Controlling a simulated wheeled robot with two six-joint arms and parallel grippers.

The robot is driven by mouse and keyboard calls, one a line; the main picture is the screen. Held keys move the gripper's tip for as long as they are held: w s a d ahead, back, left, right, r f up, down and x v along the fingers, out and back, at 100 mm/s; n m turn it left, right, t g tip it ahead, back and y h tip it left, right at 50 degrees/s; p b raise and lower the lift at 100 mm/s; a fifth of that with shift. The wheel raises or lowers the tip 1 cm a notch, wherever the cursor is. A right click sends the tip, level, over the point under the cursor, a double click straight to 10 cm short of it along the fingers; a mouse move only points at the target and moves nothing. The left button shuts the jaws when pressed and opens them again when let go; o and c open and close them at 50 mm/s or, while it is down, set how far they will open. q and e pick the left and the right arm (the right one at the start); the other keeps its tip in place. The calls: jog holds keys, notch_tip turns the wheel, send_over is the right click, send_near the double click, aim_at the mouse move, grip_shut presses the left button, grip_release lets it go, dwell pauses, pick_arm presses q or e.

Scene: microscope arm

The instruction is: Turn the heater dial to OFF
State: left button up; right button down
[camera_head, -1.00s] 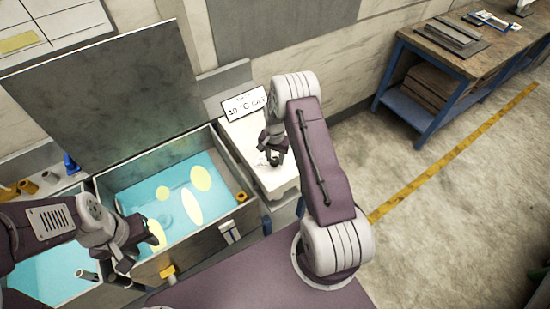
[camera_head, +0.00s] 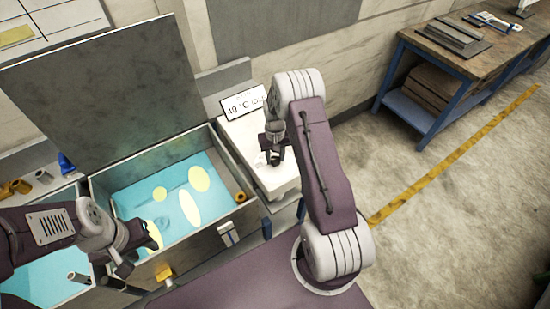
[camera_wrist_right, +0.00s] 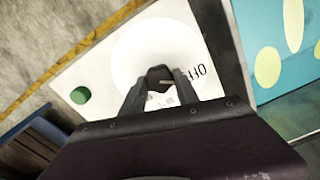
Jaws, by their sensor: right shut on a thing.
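The heater dial is a dark knob (camera_wrist_right: 161,74) on a round white disc on the white heater box (camera_head: 287,188). My right gripper (camera_head: 273,158) points down at the box top. In the right wrist view its fingers (camera_wrist_right: 160,82) are shut on the dial. The word OFF (camera_wrist_right: 198,71) is printed beside the disc, just right of the fingers. In the head view the gripper hides most of the dial. A display sign (camera_head: 243,103) behind the box seems to read 10 °C, its right end small and unclear. My left gripper (camera_head: 136,247) is open and empty above the bath's front-left edge.
A blue bath (camera_head: 170,205) with yellow ovals and a raised lid (camera_head: 110,90) stands left of the box. A green button (camera_wrist_right: 81,95) sits on the box top. A wooden workbench (camera_head: 455,60) is at the far right, with clear floor before it.

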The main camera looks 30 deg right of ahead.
aim_at(275, 160)
jog(key=shift+n, duration=0.4)
jog(key=c, duration=0.9)
grip_release()
jog(key=shift+s+r, duration=0.1)
jog(key=shift+s, duration=0.05)
notch_tip(275, 160, up, 8)
jog(key=shift+b, duration=1.25)
jog(key=shift+r, duration=0.55)
